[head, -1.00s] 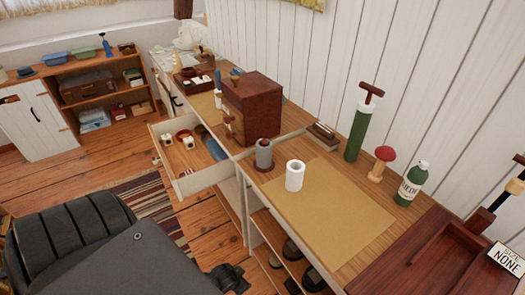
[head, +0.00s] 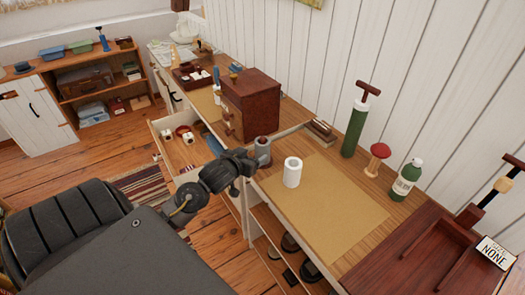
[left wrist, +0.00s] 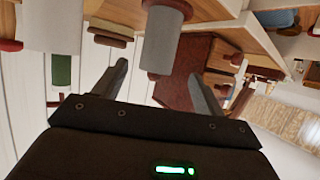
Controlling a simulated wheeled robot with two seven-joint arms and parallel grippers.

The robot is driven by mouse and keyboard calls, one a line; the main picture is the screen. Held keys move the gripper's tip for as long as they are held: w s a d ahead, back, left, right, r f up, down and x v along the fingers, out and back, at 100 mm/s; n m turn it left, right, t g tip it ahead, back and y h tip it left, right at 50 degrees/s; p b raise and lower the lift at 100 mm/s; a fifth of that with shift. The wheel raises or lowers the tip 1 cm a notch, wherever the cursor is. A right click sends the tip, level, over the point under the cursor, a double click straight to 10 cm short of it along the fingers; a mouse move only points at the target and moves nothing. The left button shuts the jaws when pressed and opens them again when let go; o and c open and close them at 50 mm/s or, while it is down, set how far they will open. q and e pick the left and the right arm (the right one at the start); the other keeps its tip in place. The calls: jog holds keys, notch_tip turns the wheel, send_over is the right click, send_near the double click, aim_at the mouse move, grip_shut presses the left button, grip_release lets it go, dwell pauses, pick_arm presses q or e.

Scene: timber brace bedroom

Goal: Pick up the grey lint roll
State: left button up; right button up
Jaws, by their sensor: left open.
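The grey lint roll (head: 263,151) stands upright on a dark red base on the wooden counter, beside the red-brown chest. My left gripper (head: 248,162) is at the counter's front edge, just left of the roll, and hides part of its lower side. In the left wrist view the grey roll (left wrist: 160,38) appears upside down, lined up with the gap between the two spread fingers of my left gripper (left wrist: 158,72). Visible space lies between the roll and each finger. The gripper is open and empty. My right gripper is not in view.
A white roll (head: 292,172) stands close to the right on a tan mat (head: 325,210). The red-brown chest (head: 250,105) is behind on the left. An open drawer (head: 175,150) juts out below left. A green pump (head: 355,125) and green bottle (head: 406,180) stand farther right.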

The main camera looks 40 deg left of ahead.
aim_at(259, 149)
pick_arm(q)
jog(key=shift+w, duration=0.3)
jog(key=x, duration=0.5)
jog(key=shift+a, duration=0.1)
jog(key=shift+p+x, duration=0.55)
jog(key=shift+x, duration=2.1)
jog(key=shift+r, duration=0.25)
jog(key=shift+c, duration=0.4)
jog(key=c, duration=1)
